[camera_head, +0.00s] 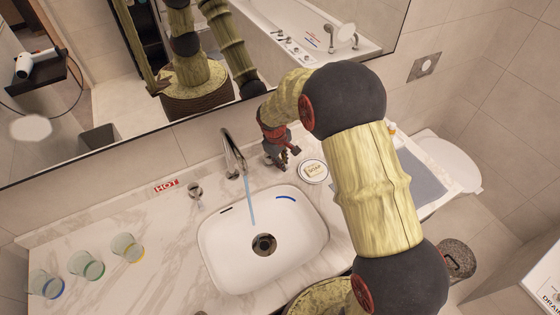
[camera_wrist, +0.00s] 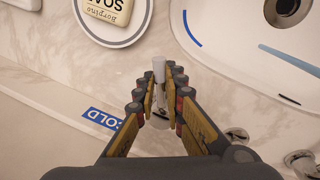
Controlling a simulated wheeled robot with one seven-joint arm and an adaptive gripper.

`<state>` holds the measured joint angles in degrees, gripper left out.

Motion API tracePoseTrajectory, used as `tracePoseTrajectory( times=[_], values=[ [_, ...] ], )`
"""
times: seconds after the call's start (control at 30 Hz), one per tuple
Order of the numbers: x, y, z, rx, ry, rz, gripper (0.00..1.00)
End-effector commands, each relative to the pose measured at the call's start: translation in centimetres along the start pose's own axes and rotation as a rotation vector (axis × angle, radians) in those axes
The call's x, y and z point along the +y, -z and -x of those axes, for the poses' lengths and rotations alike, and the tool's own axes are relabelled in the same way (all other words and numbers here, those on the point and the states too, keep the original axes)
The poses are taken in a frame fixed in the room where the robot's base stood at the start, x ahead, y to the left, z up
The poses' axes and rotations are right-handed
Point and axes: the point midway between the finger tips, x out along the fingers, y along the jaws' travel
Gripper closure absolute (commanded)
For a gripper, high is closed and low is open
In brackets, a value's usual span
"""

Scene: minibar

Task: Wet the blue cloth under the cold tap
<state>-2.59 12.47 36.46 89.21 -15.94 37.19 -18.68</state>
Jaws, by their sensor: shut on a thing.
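My gripper (camera_head: 281,158) is at the counter behind the basin, right of the spout. In the wrist view its fingers (camera_wrist: 161,85) are closed around the upright grey lever of the cold tap (camera_wrist: 158,70), beside the blue COLD label (camera_wrist: 101,119). A thin blue stream of water (camera_head: 249,200) runs from the spout (camera_head: 233,155) into the white basin (camera_head: 212,252). The stream also shows in the wrist view (camera_wrist: 290,61). A flat grey-blue piece (camera_head: 415,182) lies at the counter's right end, partly behind my arm. I cannot tell whether it is the blue cloth.
A soap bar on a round dish (camera_head: 313,172) stands just right of my gripper. The hot tap (camera_head: 195,192) with its red label (camera_head: 166,186) is left of the spout. Several glasses (camera_head: 86,265) stand at the left. A mirror (camera_head: 105,75) rises behind the counter.

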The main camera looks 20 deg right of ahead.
Motion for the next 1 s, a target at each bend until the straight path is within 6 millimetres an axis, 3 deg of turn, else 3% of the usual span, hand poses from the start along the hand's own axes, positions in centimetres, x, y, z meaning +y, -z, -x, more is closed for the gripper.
tracePoseTrajectory(
  times=[0.27,0.3,0.6,1.0],
  values=[
    [0.07,0.08,0.03,0.003,-0.001,0.002,1.0],
    [0.07,0.08,0.02,0.003,-0.001,0.002,0.88],
    [0.04,0.05,0.0,0.002,-0.001,0.001,0.71],
    [0.08,0.1,0.75,0.003,-0.002,0.001,0.71]
  ],
)
